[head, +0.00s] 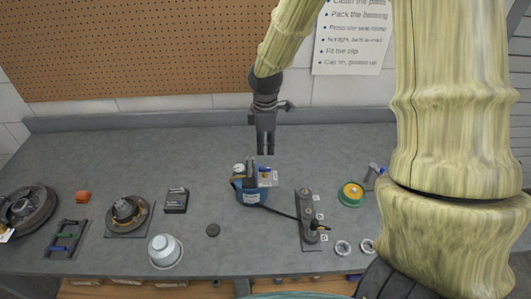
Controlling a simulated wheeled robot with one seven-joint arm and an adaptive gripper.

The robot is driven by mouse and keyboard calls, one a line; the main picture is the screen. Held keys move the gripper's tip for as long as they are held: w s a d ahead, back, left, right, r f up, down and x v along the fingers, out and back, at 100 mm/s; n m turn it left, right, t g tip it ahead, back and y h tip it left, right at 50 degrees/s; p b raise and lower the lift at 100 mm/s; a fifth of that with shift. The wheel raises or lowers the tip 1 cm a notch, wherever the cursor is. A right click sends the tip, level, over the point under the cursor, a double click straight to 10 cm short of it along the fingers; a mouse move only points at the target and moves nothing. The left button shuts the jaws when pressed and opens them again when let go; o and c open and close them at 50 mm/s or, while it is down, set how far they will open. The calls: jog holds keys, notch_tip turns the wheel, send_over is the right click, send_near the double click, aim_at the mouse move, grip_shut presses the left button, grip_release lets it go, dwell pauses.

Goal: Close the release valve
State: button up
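A small blue device (254,196) with a round white gauge (239,169) and dark upper parts stands near the middle of the bench. A black hose runs from it to a dark plate (307,232) with small white labels and fittings on the right. I cannot make out which part is the release valve. My gripper (265,151) points down above and behind the blue device in the picture. Its two fingers are apart with nothing between them. It appears clear of the device.
The grey bench (150,160) is clear at the back. A green-and-yellow round item (351,193) and rings (343,248) lie right. A pegboard (150,50) stands behind.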

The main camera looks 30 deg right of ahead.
jog(key=shift+r, duration=1.4)
